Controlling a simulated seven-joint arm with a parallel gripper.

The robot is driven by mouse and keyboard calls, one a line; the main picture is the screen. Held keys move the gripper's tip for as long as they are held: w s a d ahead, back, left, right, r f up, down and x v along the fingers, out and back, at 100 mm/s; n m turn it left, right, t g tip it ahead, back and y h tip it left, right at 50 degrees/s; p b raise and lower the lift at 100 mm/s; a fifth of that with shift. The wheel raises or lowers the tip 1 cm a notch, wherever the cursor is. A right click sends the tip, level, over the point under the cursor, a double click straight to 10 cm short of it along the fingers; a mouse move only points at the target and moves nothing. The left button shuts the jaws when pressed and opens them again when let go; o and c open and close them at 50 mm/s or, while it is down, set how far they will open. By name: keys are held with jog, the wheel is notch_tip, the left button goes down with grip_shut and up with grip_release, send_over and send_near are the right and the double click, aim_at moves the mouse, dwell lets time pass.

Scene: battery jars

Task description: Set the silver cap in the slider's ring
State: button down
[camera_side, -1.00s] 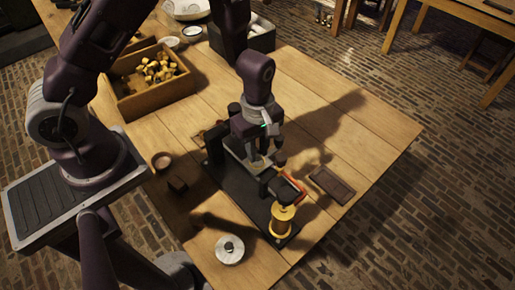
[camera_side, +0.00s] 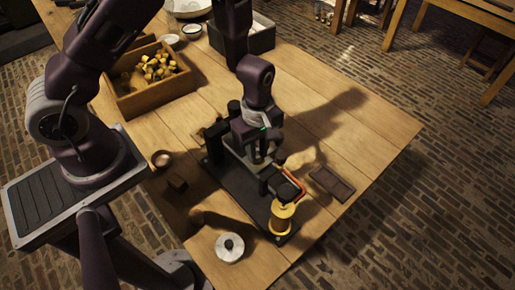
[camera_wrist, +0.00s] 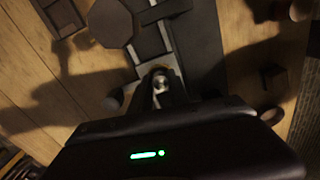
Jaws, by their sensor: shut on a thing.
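The silver cap (camera_side: 229,247), a round disc with a dark knob, lies on the table left of the yellow jar. The dark base (camera_side: 238,183) carries a pale slider rail, also in the wrist view (camera_wrist: 143,48). My gripper (camera_side: 259,158) is low over this rail, away from the cap. In the wrist view my gripper (camera_wrist: 161,88) is shut around a small, shiny upright part that looks like the slider's handle. The slider's ring is not clearly visible. The yellow jar (camera_side: 282,217) stands at the base's front end.
A dark head (camera_side: 285,190) with a red-orange edge stands behind the jar. A dark flat plate (camera_side: 332,184) lies to its right. A dark block (camera_side: 177,183) and small cup (camera_side: 161,159) are left of the base. A wooden box (camera_side: 150,98) holds several yellow pieces.

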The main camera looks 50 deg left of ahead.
jog(key=shift+f, duration=0.2)
jog(key=c, duration=1.5)
grip_release()
notch_tip(320, 180, up, 11)
